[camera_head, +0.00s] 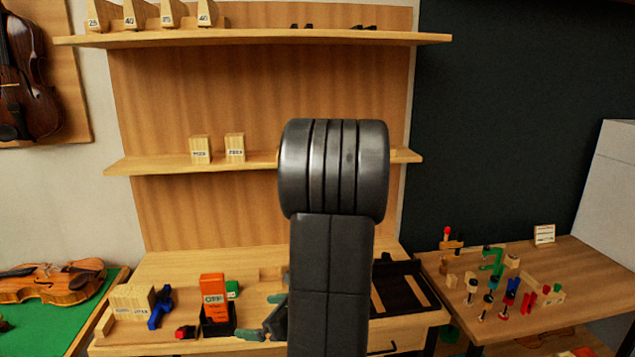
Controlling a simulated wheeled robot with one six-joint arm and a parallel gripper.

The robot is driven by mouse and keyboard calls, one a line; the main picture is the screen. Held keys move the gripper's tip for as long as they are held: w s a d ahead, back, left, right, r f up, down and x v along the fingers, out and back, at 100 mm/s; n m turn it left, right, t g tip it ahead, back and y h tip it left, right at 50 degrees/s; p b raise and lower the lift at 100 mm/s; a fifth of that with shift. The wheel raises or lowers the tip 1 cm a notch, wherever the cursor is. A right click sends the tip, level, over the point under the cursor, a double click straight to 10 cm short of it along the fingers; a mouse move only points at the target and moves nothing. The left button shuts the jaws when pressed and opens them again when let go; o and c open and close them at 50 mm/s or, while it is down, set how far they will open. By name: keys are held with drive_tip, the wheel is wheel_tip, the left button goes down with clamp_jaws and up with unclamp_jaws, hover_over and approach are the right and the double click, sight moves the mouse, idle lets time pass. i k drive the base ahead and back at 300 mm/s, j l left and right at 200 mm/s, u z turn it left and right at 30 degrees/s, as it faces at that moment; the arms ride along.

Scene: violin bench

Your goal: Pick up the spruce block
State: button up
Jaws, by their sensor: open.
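I cannot tell which block is the spruce one, because the small labels are too blurred to read. Two pale labelled blocks, a left one (200,150) and a right one (235,148), stand apart on the middle shelf. More pale labelled blocks (132,300) stand close together at the left of the bench top. My gripper (263,316) shows low in the picture, left of my dark arm, with its fingers apart over the bench. I see nothing between the fingers. My arm hides the rest of it.
The bench (180,262) also holds a blue tool (160,307), an orange box (213,290) in a black holder, and a black tray (408,287). The middle shelf (150,164) is mostly bare. A side table (590,262) at right carries several small clamps and parts.

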sight(142, 300)
drive_tip(key=u, duration=1.25)
